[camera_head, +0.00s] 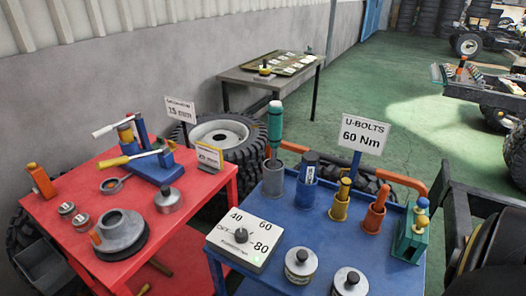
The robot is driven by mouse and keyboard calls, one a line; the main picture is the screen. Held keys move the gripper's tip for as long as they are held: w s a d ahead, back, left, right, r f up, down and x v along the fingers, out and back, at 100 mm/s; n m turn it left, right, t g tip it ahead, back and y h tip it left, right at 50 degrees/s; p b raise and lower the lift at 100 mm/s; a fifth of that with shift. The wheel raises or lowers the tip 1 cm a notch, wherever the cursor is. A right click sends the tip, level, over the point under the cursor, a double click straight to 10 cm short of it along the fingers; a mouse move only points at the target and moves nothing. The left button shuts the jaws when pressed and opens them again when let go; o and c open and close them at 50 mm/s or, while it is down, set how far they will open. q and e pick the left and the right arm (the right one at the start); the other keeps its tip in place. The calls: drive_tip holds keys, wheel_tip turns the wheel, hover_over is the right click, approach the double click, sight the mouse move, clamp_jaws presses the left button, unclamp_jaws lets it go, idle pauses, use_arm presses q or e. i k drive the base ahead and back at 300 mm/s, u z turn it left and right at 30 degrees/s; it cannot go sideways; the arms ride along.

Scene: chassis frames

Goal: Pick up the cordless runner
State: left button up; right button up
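The tool that looks most like the cordless runner (275,122) has a teal upper body and a narrower lower part. It stands upright in a grey cup (273,178) at the back left of the blue table (318,236). Its lower end is hidden inside the cup. Neither of my grippers is in view, and nothing is seen holding the tool.
Next to the cup stand a dark blue canister (306,180), yellow (341,200) and orange (375,208) holders and a green rack (409,235). A torque dial box (244,238) and the U-bolts sign (362,132) are near. The red table (85,180) stands left.

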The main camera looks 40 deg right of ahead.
sight(275, 111)
drive_tip(key=u, duration=0.1)
drive_tip(key=k, duration=0.35)
drive_tip(key=z, duration=0.65)
drive_tip(key=i, duration=0.35)
drive_tip(key=z, duration=0.7)
